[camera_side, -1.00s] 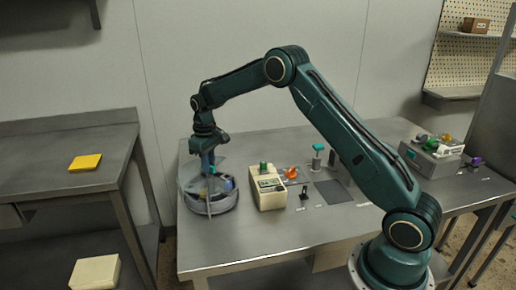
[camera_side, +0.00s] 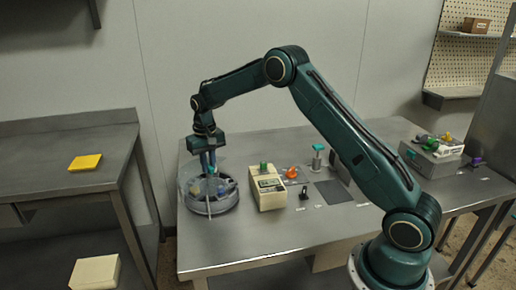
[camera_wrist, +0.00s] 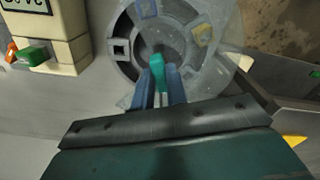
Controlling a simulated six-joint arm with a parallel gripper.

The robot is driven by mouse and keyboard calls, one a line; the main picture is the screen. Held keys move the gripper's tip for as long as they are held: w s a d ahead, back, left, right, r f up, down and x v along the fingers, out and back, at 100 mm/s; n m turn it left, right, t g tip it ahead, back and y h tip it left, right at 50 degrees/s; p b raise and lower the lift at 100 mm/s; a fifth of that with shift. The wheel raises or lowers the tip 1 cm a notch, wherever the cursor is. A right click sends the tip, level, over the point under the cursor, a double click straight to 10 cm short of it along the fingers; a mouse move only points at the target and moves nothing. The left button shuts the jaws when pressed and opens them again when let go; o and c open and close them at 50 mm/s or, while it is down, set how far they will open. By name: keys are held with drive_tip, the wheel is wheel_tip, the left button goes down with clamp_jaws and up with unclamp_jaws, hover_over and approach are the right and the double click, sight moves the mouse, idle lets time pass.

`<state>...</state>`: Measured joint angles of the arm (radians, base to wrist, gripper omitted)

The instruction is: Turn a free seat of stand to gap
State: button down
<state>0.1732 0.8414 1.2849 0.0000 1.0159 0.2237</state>
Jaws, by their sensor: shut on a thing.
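The round grey stand (camera_side: 212,208) sits at the left end of the metal table, with a clear upright guard around part of it. In the wrist view the stand (camera_wrist: 131,72) shows several square seats: one with a blue frame (camera_wrist: 147,8), one with a yellowish frame (camera_wrist: 203,35), and one pale with a dark centre (camera_wrist: 119,48). My gripper (camera_side: 211,172) is over the stand, pointing down. In the wrist view my gripper (camera_wrist: 159,90) is shut on a teal handle (camera_wrist: 157,66) near the stand's middle. I cannot tell where the gap is.
A cream box (camera_side: 268,192) with a green knob (camera_side: 264,168) stands close to the right of the stand. Beyond it are an orange part (camera_side: 291,172), a small black part (camera_side: 304,193) and a teal-topped post (camera_side: 318,156). A grey bin (camera_side: 432,160) holds parts at the far right.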

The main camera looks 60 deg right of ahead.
drive_tip(key=shift+r+m, duration=0.1)
drive_tip(key=shift+m, duration=0.3)
idle(0.3)
drive_tip(key=c, duration=1.4)
unclamp_jaws()
wheel_tip(320, 180, up, 14)
